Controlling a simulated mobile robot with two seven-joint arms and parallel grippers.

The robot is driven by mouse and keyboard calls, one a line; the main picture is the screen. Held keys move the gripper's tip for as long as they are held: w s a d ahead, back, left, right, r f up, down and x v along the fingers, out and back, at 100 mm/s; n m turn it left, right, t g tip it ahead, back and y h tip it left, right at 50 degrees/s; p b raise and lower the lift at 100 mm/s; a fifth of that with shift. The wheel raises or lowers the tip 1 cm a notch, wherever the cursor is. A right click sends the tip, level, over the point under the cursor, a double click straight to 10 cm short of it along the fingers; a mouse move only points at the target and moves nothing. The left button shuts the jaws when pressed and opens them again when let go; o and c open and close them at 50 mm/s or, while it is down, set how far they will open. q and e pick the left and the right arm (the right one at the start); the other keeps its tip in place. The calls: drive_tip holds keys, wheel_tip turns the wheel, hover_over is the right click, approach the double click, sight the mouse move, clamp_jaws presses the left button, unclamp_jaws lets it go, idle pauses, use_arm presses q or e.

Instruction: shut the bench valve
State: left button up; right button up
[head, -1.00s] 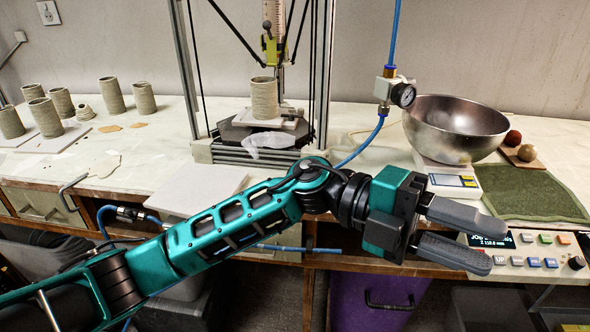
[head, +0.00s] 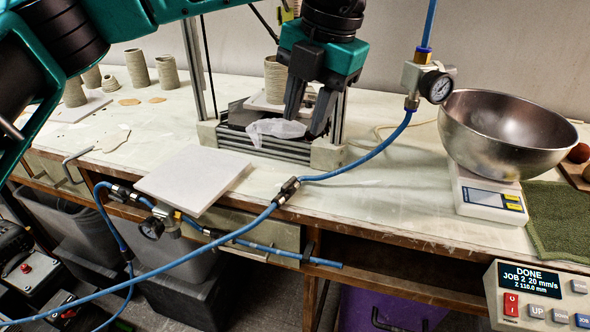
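A blue air hose (head: 362,158) runs from the gauge unit (head: 424,79) on the wall line down to a black inline fitting (head: 288,189) at the bench's front edge. Further left, a second black fitting (head: 122,193) and a gauge with a metal body (head: 157,224) sit on hoses below the edge. I cannot tell which of these is the bench valve, or its handle position. My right gripper is not in view.
A white board (head: 193,180) overhangs the front edge. A steel bowl (head: 507,135) stands on a scale (head: 485,199) at the right. A control box (head: 540,295) reads DONE. Clay cylinders (head: 166,72) stand at the back left. The bench between printer and scale is mostly clear.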

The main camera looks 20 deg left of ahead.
sight(289, 182)
use_arm(q)
drive_tip(key=b+x, duration=0.1)
drive_tip(key=x, duration=1.1)
drive_tip(key=shift+s+f, duration=0.1)
drive_tip(key=shift+f, duration=0.15)
clamp_jaws()
